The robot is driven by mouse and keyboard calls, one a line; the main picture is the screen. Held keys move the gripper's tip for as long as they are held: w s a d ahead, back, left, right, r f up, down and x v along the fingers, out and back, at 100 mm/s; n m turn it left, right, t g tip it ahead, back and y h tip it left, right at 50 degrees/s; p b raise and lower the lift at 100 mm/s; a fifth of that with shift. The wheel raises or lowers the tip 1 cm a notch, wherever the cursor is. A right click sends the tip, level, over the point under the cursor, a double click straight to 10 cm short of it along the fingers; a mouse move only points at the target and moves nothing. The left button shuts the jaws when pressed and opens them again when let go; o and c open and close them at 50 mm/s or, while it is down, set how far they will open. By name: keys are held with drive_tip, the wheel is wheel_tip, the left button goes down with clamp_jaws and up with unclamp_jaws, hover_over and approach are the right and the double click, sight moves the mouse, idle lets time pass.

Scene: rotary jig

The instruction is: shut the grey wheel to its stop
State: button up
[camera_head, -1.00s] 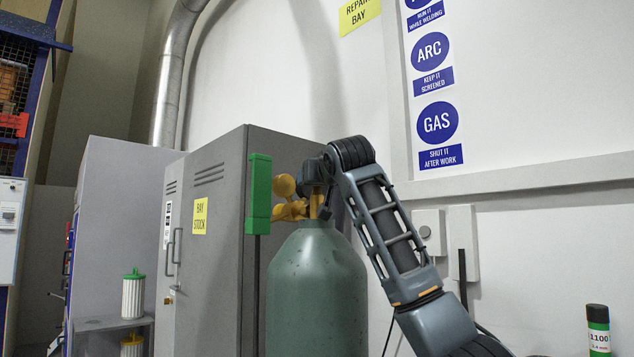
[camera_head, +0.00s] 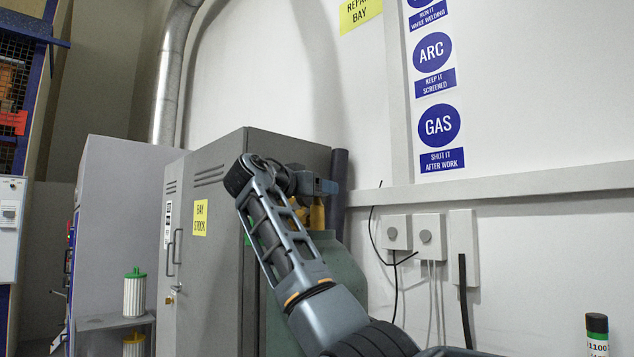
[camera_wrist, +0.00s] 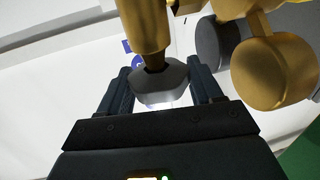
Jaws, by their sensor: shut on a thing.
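The grey wheel (camera_wrist: 163,86) is a faceted knob at the end of a brass valve stem (camera_wrist: 145,28) in the wrist view. My gripper (camera_wrist: 160,78) has one finger on each side of it and is shut on it. In the head view my gripper (camera_head: 316,186) is at the top of a green gas cylinder (camera_head: 355,292), beside a little visible brass (camera_head: 318,214). The wheel is hidden there, and my arm covers much of the cylinder. How far the wheel is turned cannot be told.
Brass round gauges (camera_wrist: 272,74) sit close to my right finger in the wrist view. A grey cabinet (camera_head: 212,260) stands left of the cylinder. Wall boxes with cables (camera_head: 429,237) are to the right. A green-and-black canister (camera_head: 597,335) is at the lower right.

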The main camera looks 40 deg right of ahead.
drive_tip(key=shift+m+g+p, duration=0.8)
drive_tip(key=shift+m+g, duration=0.2)
drive_tip(key=shift+g, duration=0.6)
drive_tip(key=o, duration=1)
drive_tip(key=shift+c, duration=0.2)
drive_tip(key=a+b, duration=0.2)
drive_tip(key=a, duration=0.5)
drive_tip(key=shift+a, duration=0.3)
